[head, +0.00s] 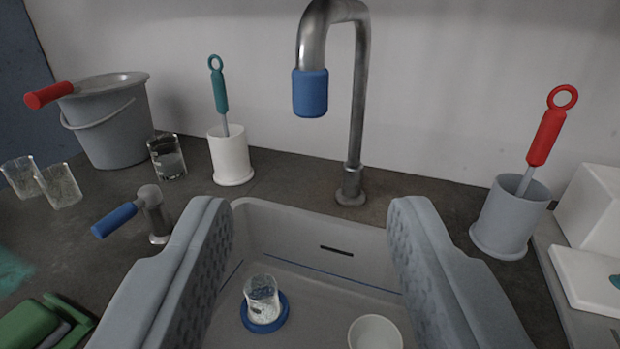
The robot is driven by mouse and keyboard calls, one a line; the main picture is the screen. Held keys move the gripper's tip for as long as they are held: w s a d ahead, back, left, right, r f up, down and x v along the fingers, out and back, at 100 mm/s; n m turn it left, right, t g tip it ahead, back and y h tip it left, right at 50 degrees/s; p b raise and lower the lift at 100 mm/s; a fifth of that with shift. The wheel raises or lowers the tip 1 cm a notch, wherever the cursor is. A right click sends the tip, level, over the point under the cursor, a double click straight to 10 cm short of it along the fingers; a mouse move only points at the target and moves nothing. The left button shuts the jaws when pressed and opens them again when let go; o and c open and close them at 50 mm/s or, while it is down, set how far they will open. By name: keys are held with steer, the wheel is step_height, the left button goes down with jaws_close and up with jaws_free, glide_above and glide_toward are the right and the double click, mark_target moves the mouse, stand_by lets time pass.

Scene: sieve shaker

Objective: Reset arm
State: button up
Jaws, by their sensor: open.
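My gripper (311,270) shows in the head view as two grey padded fingers, one at each side of the lower middle. The fingers are wide apart and nothing is between their pads. Behind and below them is a grey sink basin (300,222). In the basin a clear glass (262,296) stands on a round blue base (251,321), and a white cup (375,334) sits to its right, cut off by the frame's lower edge. The fingers hide the basin's left and right sides.
A metal faucet (361,100) with a blue tip rises behind the basin. A blue-handled tap (150,212), a glass (167,158), two more glasses and a grey bucket (105,130) stand left. Brush holders stand left (231,160) and right (505,218). White boxes (590,215) are far right.

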steer(key=s+a+r, duration=0.2)
steer(key=s+a, duration=0.2)
steer(key=s, duration=0.1)
steer(key=s+a+r+h, duration=0.1)
steer(key=s+a+r, duration=0.2)
steer(key=s, duration=0.3)
steer(key=s+a+r+m, duration=0.1)
steer(key=s+a+r, duration=0.1)
steer(key=s+a, duration=0.2)
steer(key=shift+s+a+r+g+h, duration=0.3)
steer(key=shift+s+a, duration=0.05)
steer(key=shift+s, duration=0.8)
